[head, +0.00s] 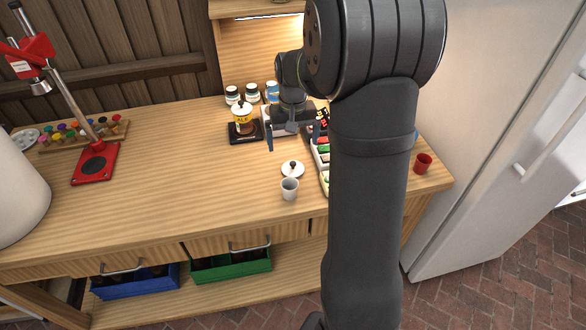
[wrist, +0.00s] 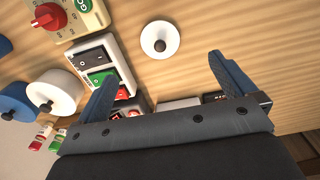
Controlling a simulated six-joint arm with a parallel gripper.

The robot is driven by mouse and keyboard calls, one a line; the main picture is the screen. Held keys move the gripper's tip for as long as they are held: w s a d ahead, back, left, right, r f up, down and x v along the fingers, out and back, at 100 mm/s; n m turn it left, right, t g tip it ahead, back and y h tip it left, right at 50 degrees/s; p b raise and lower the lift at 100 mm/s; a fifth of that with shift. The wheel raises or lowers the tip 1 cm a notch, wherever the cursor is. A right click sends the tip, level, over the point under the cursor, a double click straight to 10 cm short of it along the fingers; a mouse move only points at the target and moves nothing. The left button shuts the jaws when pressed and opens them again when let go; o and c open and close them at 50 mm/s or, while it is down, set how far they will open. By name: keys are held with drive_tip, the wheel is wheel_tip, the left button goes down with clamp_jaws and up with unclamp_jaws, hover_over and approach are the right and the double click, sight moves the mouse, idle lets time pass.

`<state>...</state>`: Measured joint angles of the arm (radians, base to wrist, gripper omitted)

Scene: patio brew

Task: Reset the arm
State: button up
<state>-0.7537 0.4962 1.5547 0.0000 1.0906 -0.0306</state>
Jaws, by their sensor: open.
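My gripper (head: 292,136) hangs above the wooden counter (head: 190,195), near the middle. Its two blue fingers stand apart with nothing between them. In the wrist view, my gripper (wrist: 161,72) is also open and empty, with bare wood showing between the fingertips. My arm's large dark links cover the right middle of the head view and hide part of the counter.
A jar labelled ALE (head: 243,117) stands on a black base left of my gripper. A red cup (head: 423,164) stands right. A red-based stand (head: 95,163) is left. The front-left counter is clear.

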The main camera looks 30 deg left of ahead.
drive_tip(key=shift+f, duration=0.95)
wheel_tip(320, 180, up, 10)
idle(0.4)
idle(0.6)
drive_tip(key=shift+c, duration=1.4)
